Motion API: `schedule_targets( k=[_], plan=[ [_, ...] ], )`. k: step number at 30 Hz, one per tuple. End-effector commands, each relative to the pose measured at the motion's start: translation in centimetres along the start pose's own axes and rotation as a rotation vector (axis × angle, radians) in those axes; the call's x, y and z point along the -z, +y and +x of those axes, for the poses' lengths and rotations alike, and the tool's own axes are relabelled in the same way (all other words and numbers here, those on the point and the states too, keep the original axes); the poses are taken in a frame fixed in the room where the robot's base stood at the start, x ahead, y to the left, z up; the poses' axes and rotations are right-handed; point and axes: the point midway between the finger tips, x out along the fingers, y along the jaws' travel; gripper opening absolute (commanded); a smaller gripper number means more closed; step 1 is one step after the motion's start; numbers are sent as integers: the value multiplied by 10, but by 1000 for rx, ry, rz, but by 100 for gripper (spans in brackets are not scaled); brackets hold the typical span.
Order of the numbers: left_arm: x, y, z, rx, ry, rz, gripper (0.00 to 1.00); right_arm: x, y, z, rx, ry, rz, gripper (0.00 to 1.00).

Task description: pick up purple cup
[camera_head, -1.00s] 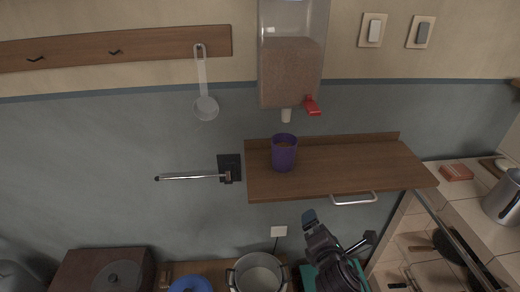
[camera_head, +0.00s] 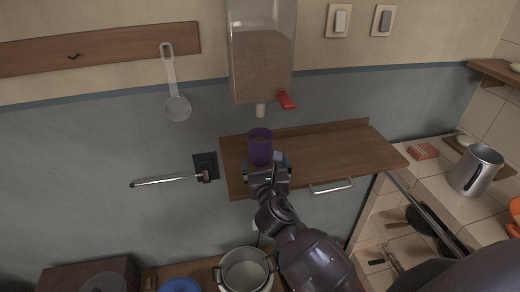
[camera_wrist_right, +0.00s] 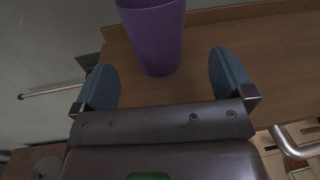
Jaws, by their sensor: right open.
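The purple cup (camera_head: 260,146) stands upright on the wooden wall shelf (camera_head: 330,152), near its left end and below the dispenser spout. In the right wrist view the cup (camera_wrist_right: 154,38) is just ahead of the fingers, a little left of the middle of the gap. My right gripper (camera_head: 267,168) is at the shelf's front edge, just in front of the cup. Its two blue fingertips (camera_wrist_right: 166,78) are apart with nothing between them. The lower front of the cup is partly hidden by the gripper in the head view. My left gripper is not in view.
A grain dispenser (camera_head: 262,55) with a red lever (camera_head: 286,99) hangs above the cup. A metal handle (camera_head: 331,187) is under the shelf edge. A metal rod (camera_head: 166,181) sticks out left of the shelf. A pot (camera_head: 245,270) stands below. The shelf's right part is clear.

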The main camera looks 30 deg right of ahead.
Motion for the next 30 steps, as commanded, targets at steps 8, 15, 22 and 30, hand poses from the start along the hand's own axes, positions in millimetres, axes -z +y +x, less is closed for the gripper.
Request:
schedule_targets(
  k=[8, 15, 22, 30],
  plan=[
    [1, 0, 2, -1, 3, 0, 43, 0, 2, 19, 0, 0, 2, 100],
    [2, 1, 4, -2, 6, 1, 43, 0, 4, 51, 0, 1, 3, 100],
    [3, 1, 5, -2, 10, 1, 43, 0, 3, 60, 0, 2, 2, 100],
    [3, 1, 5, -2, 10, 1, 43, 0, 4, 60, 0, 2, 2, 80]
  ],
)
